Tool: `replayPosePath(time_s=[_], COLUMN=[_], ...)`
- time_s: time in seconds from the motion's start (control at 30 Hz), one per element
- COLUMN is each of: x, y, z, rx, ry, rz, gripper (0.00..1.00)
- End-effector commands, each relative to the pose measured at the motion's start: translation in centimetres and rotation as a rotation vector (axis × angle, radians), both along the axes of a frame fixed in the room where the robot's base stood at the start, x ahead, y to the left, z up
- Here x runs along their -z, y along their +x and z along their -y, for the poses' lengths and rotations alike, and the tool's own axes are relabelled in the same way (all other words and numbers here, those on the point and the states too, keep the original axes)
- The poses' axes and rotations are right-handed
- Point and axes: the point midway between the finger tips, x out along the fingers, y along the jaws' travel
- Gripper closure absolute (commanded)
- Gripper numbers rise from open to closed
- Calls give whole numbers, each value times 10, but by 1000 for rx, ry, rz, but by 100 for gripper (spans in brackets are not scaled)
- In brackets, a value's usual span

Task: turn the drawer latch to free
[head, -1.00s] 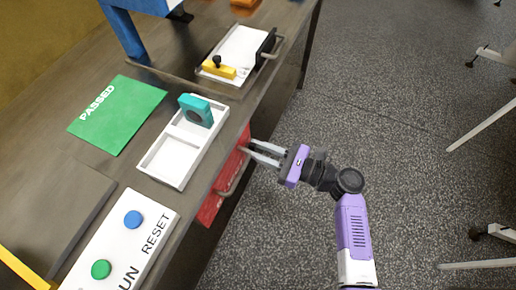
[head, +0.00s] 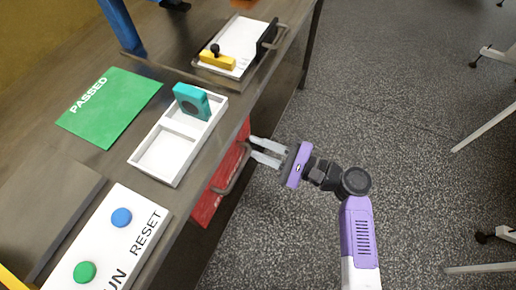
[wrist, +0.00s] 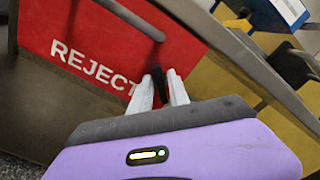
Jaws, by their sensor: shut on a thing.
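The drawer is a red front marked REJECT (wrist: 75,35), below the bench's edge. In the head view the red front (head: 212,196) is seen steeply from above. My gripper (head: 253,147) reaches its far end from the right. In the wrist view the fingertips of my gripper (wrist: 159,82) close around a small black piece, which looks like the drawer latch (wrist: 157,80). Most of the latch is hidden by the fingers, and its turn angle cannot be told. In the head view the latch cannot be made out.
A dark bar handle (head: 238,172) stands out from the red front near my fingers. On the bench above are a white tray (head: 160,178) with a teal block (head: 192,100), and a RUN/RESET button panel (head: 148,212).

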Motion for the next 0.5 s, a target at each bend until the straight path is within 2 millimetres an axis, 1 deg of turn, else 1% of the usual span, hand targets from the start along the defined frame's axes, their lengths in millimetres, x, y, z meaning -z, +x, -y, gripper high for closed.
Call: replayPosePath(time_s=[0.03, 0.5], x=[4, 7], y=[-1, -2], z=[0, -1], rx=[-1, -1], ry=[-15, -163], rz=[43, 450], gripper=[100, 100])
